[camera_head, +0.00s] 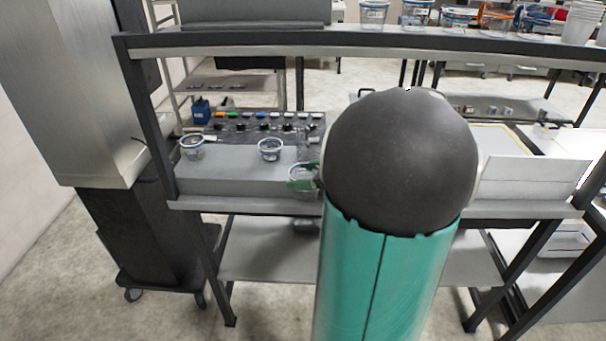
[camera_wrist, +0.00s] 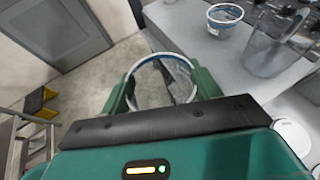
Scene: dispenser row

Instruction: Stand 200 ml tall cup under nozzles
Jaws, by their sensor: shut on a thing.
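My gripper (camera_head: 302,184) is at the front right edge of the grey block in the head view, partly hidden by my arm. It is shut around a clear cup with a blue and white rim, which shows between the green fingers in the wrist view (camera_wrist: 161,90). The held cup looks upright; its size marking is not readable. The nozzles (camera_head: 262,127) form a dark row behind the grey block (camera_head: 235,183), below coloured tabs. The held cup is in front of the nozzle row, to its right end.
Two blue-rimmed cups stand on the block, one at left (camera_head: 192,148) and one at the middle (camera_head: 270,150). A larger clear vessel (camera_wrist: 272,50) is close to my gripper in the wrist view. An upper shelf (camera_head: 330,47) with several containers spans above.

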